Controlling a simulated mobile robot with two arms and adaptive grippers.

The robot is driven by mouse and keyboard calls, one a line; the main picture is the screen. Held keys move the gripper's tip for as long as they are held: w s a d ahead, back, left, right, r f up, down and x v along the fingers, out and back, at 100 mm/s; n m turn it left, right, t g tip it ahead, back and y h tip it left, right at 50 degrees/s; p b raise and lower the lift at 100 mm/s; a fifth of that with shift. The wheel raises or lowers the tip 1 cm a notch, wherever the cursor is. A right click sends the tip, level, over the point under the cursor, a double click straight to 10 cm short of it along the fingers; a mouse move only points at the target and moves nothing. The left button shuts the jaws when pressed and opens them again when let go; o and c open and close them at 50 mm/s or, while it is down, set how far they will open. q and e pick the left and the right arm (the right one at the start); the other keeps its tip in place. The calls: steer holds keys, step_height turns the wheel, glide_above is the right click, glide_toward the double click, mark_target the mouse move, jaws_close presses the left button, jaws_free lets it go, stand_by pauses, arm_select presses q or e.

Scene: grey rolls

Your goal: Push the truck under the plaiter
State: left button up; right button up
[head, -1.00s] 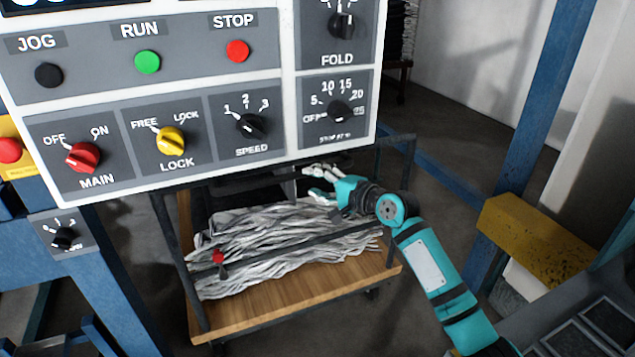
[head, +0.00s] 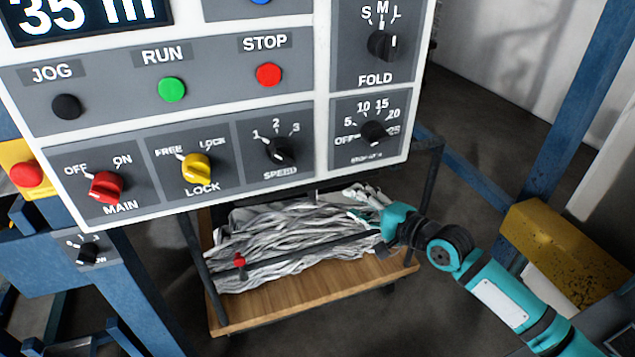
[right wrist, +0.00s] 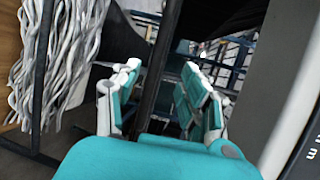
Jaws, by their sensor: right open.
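The truck (head: 310,300) is a low cart with a wooden deck and dark metal posts, loaded with folded grey cloth (head: 300,235). It stands below and behind the plaiter's control panel (head: 215,125), which hides its far upper part. My right gripper (head: 365,200) is at the truck's right side, by the cloth and the frame. In the right wrist view, my right gripper (right wrist: 165,95) is open, with a dark upright post (right wrist: 155,80) between its fingers. I cannot tell whether they touch it. The cloth hangs at the left there. My left gripper is not in view.
A blue frame with a small dial (head: 88,250) stands at the left. A blue upright post (head: 572,110) and a yellow block (head: 555,250) are at the right, near my right arm. Bare floor shows between the truck and the yellow block.

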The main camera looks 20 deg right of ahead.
mark_target(321, 187)
steer(key=x, duration=1.2)
steer(key=shift+f, duration=0.1)
steer(key=shift+w+a+f, duration=0.1)
steer(key=shift+w, duration=0.25)
steer(key=shift+w+a, duration=0.1)
steer(key=shift+w, duration=0.05)
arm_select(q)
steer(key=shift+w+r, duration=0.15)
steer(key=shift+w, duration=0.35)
arm_select(e)
jaws_close()
steer(key=shift+f, duration=0.1)
